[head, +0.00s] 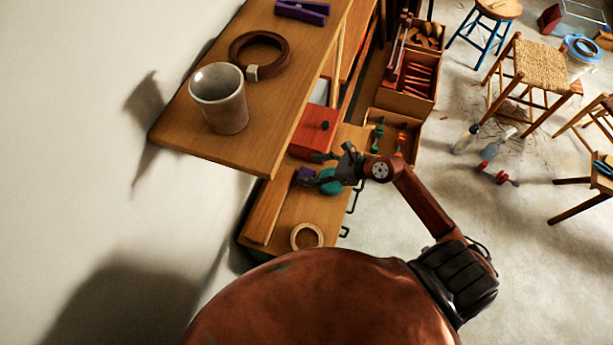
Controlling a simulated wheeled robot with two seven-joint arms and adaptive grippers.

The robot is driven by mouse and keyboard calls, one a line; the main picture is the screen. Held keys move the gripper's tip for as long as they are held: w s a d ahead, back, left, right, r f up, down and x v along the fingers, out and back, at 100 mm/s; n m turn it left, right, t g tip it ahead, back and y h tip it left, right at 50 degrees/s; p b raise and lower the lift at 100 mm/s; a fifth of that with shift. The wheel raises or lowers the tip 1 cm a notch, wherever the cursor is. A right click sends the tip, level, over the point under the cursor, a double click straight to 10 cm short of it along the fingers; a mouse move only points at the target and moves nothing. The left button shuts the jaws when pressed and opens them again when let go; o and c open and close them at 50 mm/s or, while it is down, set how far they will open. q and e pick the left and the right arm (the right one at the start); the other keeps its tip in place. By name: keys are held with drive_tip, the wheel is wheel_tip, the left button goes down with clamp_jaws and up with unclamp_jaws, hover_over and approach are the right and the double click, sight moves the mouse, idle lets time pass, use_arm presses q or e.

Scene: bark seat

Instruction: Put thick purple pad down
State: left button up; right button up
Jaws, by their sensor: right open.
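A small purple block (305,176), which looks like the thick purple pad, rests on the lower wooden shelf. My right gripper (318,170) reaches in from the right over this shelf. It is open, with its fingertips close to the purple block. I cannot tell whether they touch it. A teal round thing (330,183) lies just beside the block, partly hidden by the gripper. My left gripper is not in view.
The upper shelf (262,115) holds a cup (220,100) and a brown ring (260,55). A red box (314,130) stands behind the gripper. A pale tape ring (306,237) lies at the lower shelf's near end. Crates (408,100) and stools (540,68) stand right.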

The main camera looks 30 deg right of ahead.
sight(308, 174)
drive_tip(key=f, duration=0.1)
drive_tip(key=s+d+f+n+g+h, duration=0.1)
drive_tip(key=f, duration=0.1)
drive_tip(key=d+f+g, duration=0.1)
drive_tip(key=shift+s+d+f+n, duration=0.15)
drive_tip(key=shift+d+n, duration=0.1)
drive_tip(key=shift+n, duration=0.15)
drive_tip(key=b+x, duration=0.1)
drive_tip(key=x, duration=0.2)
drive_tip(key=b+x, duration=0.1)
drive_tip(key=x, duration=0.3)
drive_tip(key=shift+w+d+f, duration=0.1)
drive_tip(key=shift+w+d, duration=0.05)
drive_tip(key=shift+w, duration=0.2)
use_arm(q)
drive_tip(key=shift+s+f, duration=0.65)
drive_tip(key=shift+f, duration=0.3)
use_arm(e)
drive_tip(key=shift+c, duration=0.2)
drive_tip(key=c, duration=1)
drive_tip(key=shift+c, duration=0.2)
